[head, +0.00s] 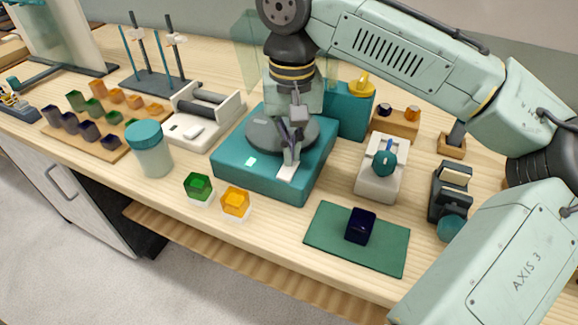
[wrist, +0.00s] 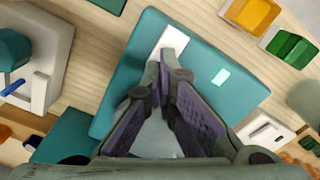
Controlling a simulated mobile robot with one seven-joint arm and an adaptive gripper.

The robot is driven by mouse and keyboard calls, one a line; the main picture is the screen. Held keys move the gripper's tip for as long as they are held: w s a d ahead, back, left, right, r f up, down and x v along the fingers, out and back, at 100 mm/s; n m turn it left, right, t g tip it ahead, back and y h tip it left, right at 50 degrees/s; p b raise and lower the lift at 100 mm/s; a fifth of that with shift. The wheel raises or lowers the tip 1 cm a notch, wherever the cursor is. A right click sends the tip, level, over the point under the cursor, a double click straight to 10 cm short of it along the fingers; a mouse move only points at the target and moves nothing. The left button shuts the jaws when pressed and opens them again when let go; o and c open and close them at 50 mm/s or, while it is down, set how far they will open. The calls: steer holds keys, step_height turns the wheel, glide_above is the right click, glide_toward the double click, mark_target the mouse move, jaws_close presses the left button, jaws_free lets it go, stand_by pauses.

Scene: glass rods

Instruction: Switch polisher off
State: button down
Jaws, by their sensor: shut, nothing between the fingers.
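The polisher is a teal box (head: 232,172) with a dark grey round disc (head: 262,136) on top, and its teal top fills the middle of the wrist view (wrist: 225,105). A white switch plate (head: 288,173) lies near its front edge and also shows in the wrist view (wrist: 173,39). A pale, bright square (head: 251,161), like an indicator light, is beside it and also in the wrist view (wrist: 221,77). My gripper (head: 290,154) is shut and empty, with its tips at one end of the switch plate (wrist: 166,66). I cannot tell whether they touch it.
Green (head: 198,187) and amber (head: 236,202) glass blocks stand before the polisher. A lidded jar (head: 150,150) is left of them. A dark blue block (head: 360,226) sits on a green mat (head: 320,237). A white device with a teal knob (head: 378,180) stands to the right.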

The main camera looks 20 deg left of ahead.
steer(key=shift+f+b, duration=0.35)
steer(key=shift+f, duration=0.4)
steer(key=shift+r, duration=0.15)
step_height(320, 180, up, 7)
steer(key=p, duration=0.7)
steer(key=shift+s+f, duration=0.1)
steer(key=shift+f, duration=0.1)
stand_by(0.5)
